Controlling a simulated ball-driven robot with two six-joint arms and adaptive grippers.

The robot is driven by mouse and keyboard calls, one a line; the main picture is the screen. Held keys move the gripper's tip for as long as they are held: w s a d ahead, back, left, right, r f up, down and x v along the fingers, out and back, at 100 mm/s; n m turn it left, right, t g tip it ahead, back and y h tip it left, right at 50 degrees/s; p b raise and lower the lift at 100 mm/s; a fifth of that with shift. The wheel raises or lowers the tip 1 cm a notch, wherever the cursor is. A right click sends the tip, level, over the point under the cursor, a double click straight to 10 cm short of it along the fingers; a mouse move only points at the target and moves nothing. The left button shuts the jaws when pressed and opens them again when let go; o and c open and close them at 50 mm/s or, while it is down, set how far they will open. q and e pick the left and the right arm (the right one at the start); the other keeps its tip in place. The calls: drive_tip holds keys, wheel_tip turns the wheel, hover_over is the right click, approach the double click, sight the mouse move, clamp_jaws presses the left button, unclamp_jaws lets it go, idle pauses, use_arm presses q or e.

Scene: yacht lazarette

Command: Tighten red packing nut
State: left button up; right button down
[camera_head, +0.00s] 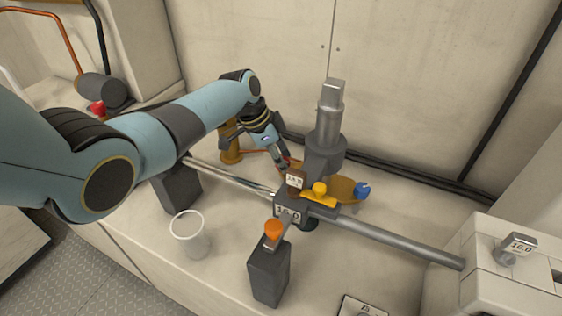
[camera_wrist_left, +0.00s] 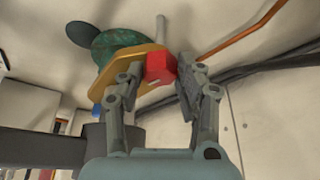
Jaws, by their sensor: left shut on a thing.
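The red packing nut (camera_wrist_left: 160,66) shows in the left wrist view, between the two fingers of my left gripper (camera_wrist_left: 164,78) and in front of a tan flange (camera_wrist_left: 130,56). My left gripper is shut on it. In the head view my left gripper (camera_head: 282,164) reaches down behind the dark block (camera_head: 320,208) on the steel shaft (camera_head: 395,241). The nut is mostly hidden there by the gripper and the fittings. My right gripper is not in view.
A grey upright post (camera_head: 328,125) stands close to the right of my left gripper. A yellow lever (camera_head: 319,193), a blue knob (camera_head: 362,190) and an orange knob (camera_head: 274,229) are nearby. A clear cup (camera_head: 191,240) stands on the pale bench, front left.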

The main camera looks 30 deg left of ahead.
use_arm(q)
drive_tip(key=shift+m+g+b, duration=0.3)
drive_tip(key=shift+m+b, duration=0.05)
drive_tip(key=shift+m, duration=0.45)
drive_tip(key=o, duration=1.1)
drive_tip(key=shift+o, duration=0.2)
drive_tip(key=v, duration=1.2)
drive_tip(key=shift+a, duration=0.15)
drive_tip(key=shift+w+f, duration=0.1)
